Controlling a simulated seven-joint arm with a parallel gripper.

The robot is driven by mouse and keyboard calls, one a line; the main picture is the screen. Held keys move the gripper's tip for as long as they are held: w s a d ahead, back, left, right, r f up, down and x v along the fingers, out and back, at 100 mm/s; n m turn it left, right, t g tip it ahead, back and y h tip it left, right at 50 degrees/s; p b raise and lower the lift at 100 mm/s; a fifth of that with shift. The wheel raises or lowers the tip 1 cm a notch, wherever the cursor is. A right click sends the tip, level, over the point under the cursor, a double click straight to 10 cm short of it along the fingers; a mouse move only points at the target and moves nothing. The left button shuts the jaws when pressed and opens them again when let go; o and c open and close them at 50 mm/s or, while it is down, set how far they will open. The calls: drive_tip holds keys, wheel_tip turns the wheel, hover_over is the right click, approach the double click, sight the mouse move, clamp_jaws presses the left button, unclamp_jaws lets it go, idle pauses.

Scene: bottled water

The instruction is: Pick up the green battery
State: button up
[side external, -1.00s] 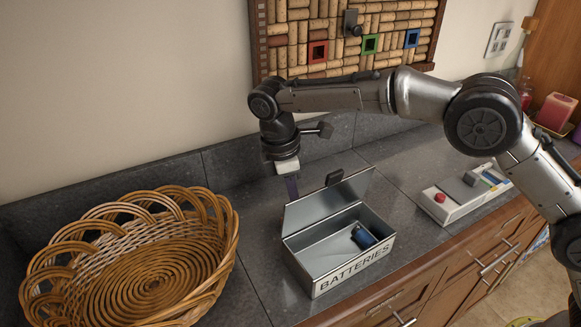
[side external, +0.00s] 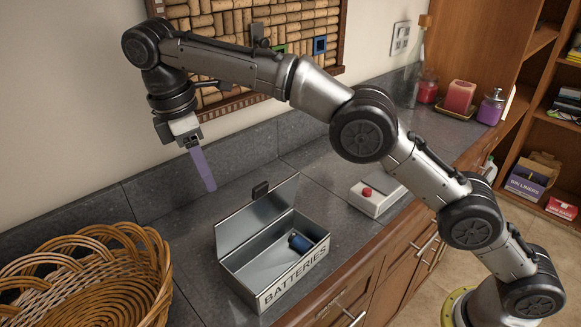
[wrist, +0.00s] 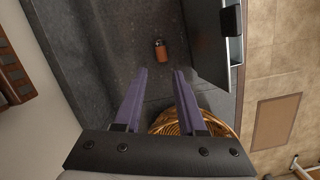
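No green battery is visible in any view. A dark blue battery (side external: 299,243) lies inside the open metal box (side external: 247,286) labelled BATTERIES. In the wrist view, an orange-brown battery with a dark end (wrist: 161,52) lies on the grey counter, beyond my fingertips and beside the box lid (wrist: 212,38). I cannot make it out in the side view. My gripper (side external: 210,188) points down above the counter, behind and left of the box. In the wrist view my gripper (wrist: 160,72) has its two purple fingers apart, with nothing between them.
A wicker basket (side external: 148,262) stands left of the box. The raised lid (side external: 250,219) stands close to my fingers. A white device with a red button (side external: 366,192) sits on the right. The wall with a cork board (side external: 290,22) is behind.

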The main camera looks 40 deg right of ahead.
drive_tip(key=o, duration=0.5)
